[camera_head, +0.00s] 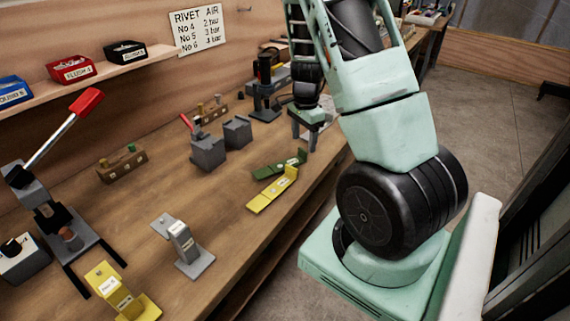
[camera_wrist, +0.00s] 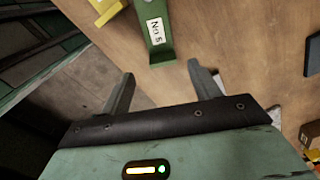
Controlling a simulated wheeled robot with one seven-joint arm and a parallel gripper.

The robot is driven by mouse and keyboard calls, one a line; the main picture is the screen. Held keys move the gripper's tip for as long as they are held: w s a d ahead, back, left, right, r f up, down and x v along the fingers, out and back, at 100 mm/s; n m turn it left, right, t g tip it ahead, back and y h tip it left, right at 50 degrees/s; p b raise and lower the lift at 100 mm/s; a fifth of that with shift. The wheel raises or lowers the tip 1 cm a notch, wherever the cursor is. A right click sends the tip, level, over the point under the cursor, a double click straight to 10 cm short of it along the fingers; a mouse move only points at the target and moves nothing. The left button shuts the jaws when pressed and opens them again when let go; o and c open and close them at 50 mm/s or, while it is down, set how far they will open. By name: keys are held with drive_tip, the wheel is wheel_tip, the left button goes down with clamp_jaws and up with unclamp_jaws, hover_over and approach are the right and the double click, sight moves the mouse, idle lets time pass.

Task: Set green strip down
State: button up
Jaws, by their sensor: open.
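The green strip (camera_head: 276,166) lies on the wooden bench, just behind a yellow strip (camera_head: 272,191). My gripper (camera_head: 304,138) is over the bench to the right of the green strip. In the wrist view my gripper (camera_wrist: 160,71) is open, with nothing between its fingers.
The yellow strip's edge also shows in the wrist view (camera_wrist: 106,10). Grey blocks (camera_head: 208,152) stand left of the green strip. A grey stand (camera_head: 183,247) and a lever press with red handle (camera_head: 87,101) are nearer. The bench's right edge runs close by; bare wood lies between.

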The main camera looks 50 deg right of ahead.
sight(303, 150)
drive_tip(key=f, duration=0.5)
drive_tip(key=shift+w+d+p, duration=0.1)
drive_tip(key=shift+w+p, duration=0.1)
drive_tip(key=shift+p, duration=0.15)
drive_tip(key=c, duration=1.2)
